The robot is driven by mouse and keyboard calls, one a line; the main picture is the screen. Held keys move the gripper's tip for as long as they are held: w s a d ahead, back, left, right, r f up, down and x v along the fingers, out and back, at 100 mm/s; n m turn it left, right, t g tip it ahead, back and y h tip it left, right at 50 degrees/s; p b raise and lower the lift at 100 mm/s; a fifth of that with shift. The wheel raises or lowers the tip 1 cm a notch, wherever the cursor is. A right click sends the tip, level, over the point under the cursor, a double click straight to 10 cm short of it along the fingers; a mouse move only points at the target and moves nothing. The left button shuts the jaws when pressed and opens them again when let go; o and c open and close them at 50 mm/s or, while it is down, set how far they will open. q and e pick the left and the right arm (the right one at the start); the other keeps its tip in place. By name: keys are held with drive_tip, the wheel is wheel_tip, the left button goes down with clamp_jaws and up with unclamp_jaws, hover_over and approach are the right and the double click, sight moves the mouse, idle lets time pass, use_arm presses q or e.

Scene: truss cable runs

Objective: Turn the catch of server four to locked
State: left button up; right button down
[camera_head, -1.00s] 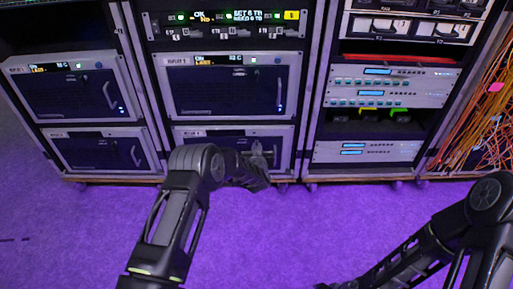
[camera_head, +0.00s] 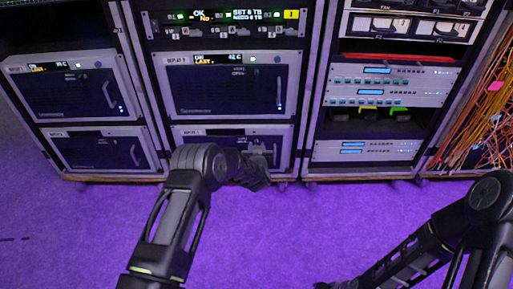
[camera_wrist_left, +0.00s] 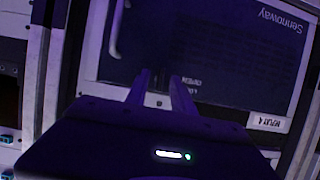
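Server four appears to be the lower dark unit (camera_head: 222,138) in the middle rack; its label is too small to read surely. In the left wrist view its front (camera_wrist_left: 215,45) shows upside down, with a curved handle and small print beside the fingers. My left gripper (camera_head: 259,152) is at the right part of this front. In the left wrist view its two fingers (camera_wrist_left: 161,80) stand apart, with a small grey piece (camera_wrist_left: 158,100), probably the catch, between them. Contact and the catch's setting are unclear. My right gripper (camera_head: 328,285) is mostly cut off at the bottom edge.
Another server (camera_head: 228,85) sits directly above, under a lit status panel (camera_head: 225,22). Racks stand close on both sides, the left with two similar servers (camera_head: 75,88). Orange cables (camera_head: 480,115) hang at far right. The purple floor (camera_head: 270,235) in front is clear.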

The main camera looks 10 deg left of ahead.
use_arm(q)
drive_tip(key=p+v, duration=0.2)
drive_tip(key=v, duration=0.5)
drive_tip(key=shift+s+p, duration=0.4)
drive_tip(key=shift+d+r, duration=0.1)
